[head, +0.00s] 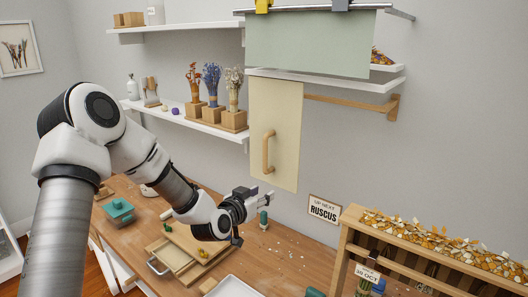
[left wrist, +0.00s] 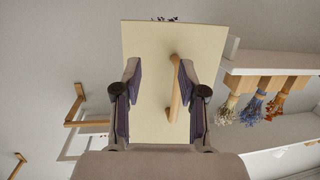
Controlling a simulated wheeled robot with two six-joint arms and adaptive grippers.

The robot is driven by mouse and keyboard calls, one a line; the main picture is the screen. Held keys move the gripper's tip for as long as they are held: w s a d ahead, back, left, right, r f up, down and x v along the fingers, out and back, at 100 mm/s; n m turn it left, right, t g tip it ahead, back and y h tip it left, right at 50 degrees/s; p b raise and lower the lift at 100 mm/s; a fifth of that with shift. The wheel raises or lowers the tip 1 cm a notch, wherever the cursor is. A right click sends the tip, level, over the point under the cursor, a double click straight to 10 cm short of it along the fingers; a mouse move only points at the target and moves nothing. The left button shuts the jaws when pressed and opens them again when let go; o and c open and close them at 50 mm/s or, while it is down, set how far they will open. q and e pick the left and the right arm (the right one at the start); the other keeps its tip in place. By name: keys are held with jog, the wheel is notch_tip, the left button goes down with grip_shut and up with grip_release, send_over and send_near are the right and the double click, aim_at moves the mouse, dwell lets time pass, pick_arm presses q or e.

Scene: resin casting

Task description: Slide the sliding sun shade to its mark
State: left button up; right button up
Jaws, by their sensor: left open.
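The sun shade (head: 287,130) is a cream upright panel with a vertical wooden handle (head: 268,152), below the middle wall shelf in the head view. A wooden rail (head: 345,103) runs right from it to a bracket. My left gripper (head: 268,194) is open and empty, below the handle in the head view. In the left wrist view the shade (left wrist: 150,45) faces my open left gripper (left wrist: 158,75), and the handle (left wrist: 175,95) appears between the fingers, closer to the right one. It does not look gripped. I cannot make out the mark. My right gripper is not in view.
A grey-green sheet (head: 310,45) hangs from clips above the shade. Dried flowers in wooden blocks (head: 215,115) stand on a shelf to the left. A wooden tray (head: 185,250) and a small green bottle (head: 263,220) are on the bench below my left arm.

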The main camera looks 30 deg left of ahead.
pick_arm(q)
jog(key=t+y, duration=0.1)
jog(key=t, duration=0.1)
send_near(264, 154)
jog(key=w, duration=0.4)
jog(key=w+p, duration=0.1)
jog(key=w, duration=0.2)
jog(key=w+a+p, duration=0.1)
jog(key=w+p, duration=0.1)
jog(key=w, duration=0.1)
jog(key=shift+w+a, duration=0.25)
jog(key=shift+w, duration=0.15)
jog(key=shift+s+r, duration=0.15)
jog(key=shift+c, duration=0.3)
grip_shut()
